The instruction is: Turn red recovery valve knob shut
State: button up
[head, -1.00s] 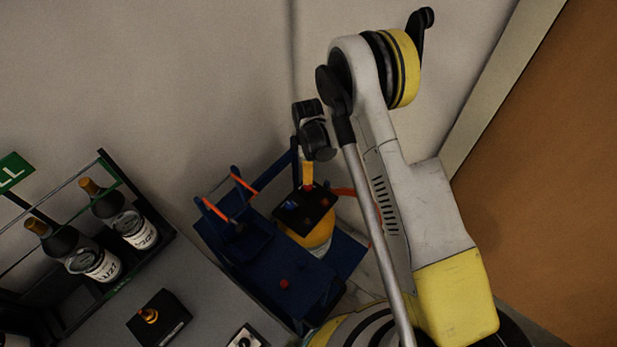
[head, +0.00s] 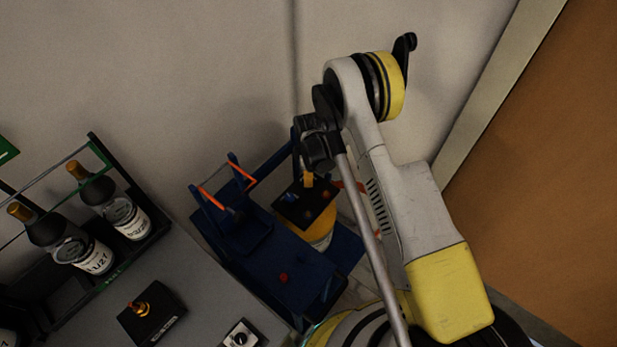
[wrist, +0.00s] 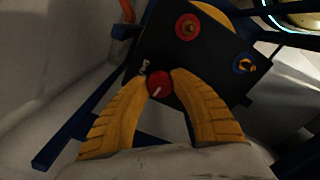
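A black panel (head: 305,203) is mounted on the blue cart and also shows in the wrist view (wrist: 215,85). A red knob (wrist: 159,84) with a white pointer mark sits on it between the tips of my gripper's two yellow fingers (wrist: 159,79). The fingertips lie close to the knob on both sides; whether they press on it I cannot tell. A second red knob (wrist: 188,27) and a blue knob with a yellow centre (wrist: 243,63) sit farther up the panel. The small label by the near knob is not readable. In the head view my gripper (head: 308,180) is at the panel.
The blue cart (head: 255,250) has upright posts with orange bars, and a red button (head: 283,277) on its deck. A grey table (head: 195,280) at left holds a bottle rack (head: 95,140) and a black box (head: 152,312) with a brass knob. A wall stands close behind.

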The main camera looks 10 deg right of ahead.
grip_shut()
jog(key=m, duration=0.3)
jog(key=shift+m, duration=0.4)
jog(key=m, duration=0.4)
jog(key=shift+m, duration=0.3)
jog(key=m, duration=0.4)
jog(key=shift+m, duration=2.1)
